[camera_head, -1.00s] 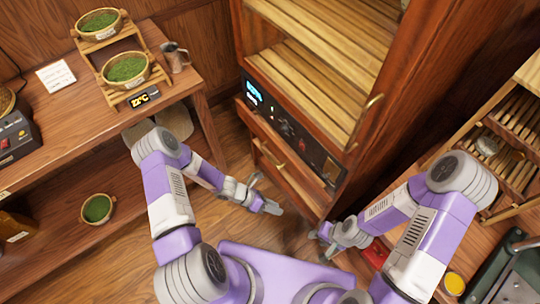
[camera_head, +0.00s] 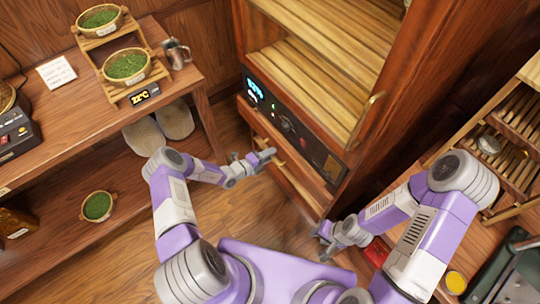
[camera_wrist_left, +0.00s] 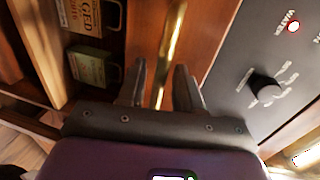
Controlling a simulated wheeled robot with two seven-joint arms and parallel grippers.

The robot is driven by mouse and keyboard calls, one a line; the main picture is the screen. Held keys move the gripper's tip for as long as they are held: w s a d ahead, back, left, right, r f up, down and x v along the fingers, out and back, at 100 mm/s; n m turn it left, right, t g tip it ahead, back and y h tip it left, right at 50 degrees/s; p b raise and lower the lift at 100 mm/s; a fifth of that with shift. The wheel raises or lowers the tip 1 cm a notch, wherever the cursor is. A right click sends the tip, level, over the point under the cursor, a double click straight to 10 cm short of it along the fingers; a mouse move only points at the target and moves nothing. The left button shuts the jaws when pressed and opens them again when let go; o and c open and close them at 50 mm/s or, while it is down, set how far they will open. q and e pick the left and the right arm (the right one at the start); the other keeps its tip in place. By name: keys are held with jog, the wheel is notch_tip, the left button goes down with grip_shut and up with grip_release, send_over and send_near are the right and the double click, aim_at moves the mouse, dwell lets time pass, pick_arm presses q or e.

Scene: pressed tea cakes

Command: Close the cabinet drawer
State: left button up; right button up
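The wooden cabinet (camera_head: 375,60) stands at the middle right in the head view. Its drawer (camera_head: 305,186) is below the dark control panel, with a brass handle (camera_head: 279,164). How far the drawer stands out is hard to tell. My left gripper (camera_head: 264,159) is at the drawer front by the handle. In the left wrist view its fingers (camera_wrist_left: 160,88) are apart, with the brass handle (camera_wrist_left: 174,40) showing between them, not visibly clamped. My right gripper (camera_head: 322,240) is low beside the cabinet's near corner, empty, its fingers apart.
The control panel (camera_head: 290,122) has a knob (camera_wrist_left: 265,88). Labelled boxes (camera_wrist_left: 92,66) sit in a recess left of the handle in the wrist view. A table (camera_head: 75,110) with green tea bowls stands left. A side table with slatted racks (camera_head: 515,120) stands right. Floor between is clear.

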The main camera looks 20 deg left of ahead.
pick_arm(q)
jog(key=shift+w+d, duration=0.15)
jog(key=shift+w, duration=0.1)
grip_shut()
